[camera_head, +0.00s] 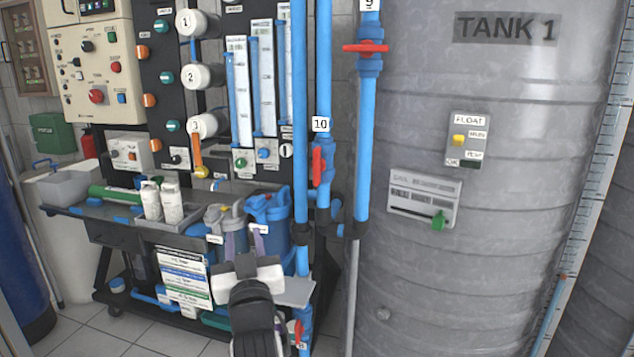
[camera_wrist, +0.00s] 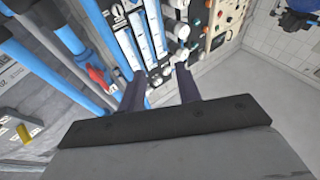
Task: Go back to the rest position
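My gripper (camera_head: 244,242) is in front of the lower right part of the rack in the head view, close to the grey and blue jugs. In the wrist view its two dark fingers (camera_wrist: 159,72) stand apart with nothing between them, so it is open and empty. The fingers point toward the rack's flow meters and blue pipes. In the head view, my gripper's body hides part of the rack's lower shelf and floor behind it.
A blue pipe with a red-handled valve (camera_head: 366,48) stands right of my gripper. The large grey tank (camera_head: 480,270) fills the right side. Blue jugs (camera_head: 268,212) and white bottles (camera_head: 171,202) stand on the rack's shelf. Tiled floor (camera_head: 125,335) shows at lower left.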

